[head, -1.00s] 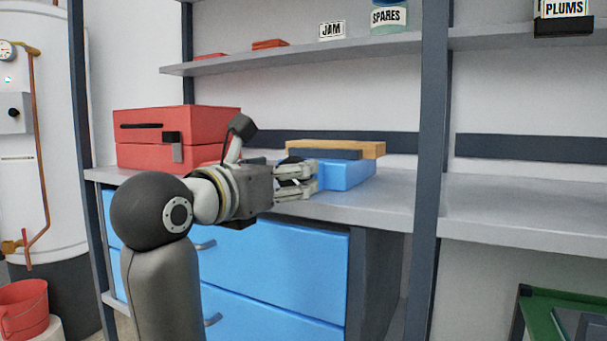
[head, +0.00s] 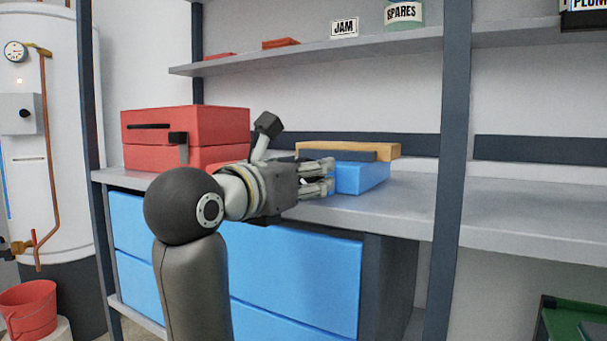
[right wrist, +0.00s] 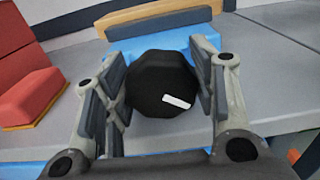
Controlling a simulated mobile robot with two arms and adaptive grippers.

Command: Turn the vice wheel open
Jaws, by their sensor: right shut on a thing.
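The blue vice (head: 362,179) sits on the grey bench, with a dark jaw strip and a wooden block (head: 372,150) along its top. In the right wrist view its black, many-sided wheel (right wrist: 160,85) faces me, with a white mark right of and below its centre. My right gripper (head: 331,175) reaches the near left end of the vice. It is shut on the wheel, with one finger pad on each side in the right wrist view (right wrist: 158,98). In the head view the fingers mostly hide the wheel. My left gripper is not in view.
A red toolbox (head: 186,133) stands on the bench behind my arm. Blue drawers (head: 290,270) are below. A dark shelf post (head: 453,170) rises right of the vice. The bench (head: 520,215) beyond the post is clear. A shelf (head: 380,43) holds labelled jars above.

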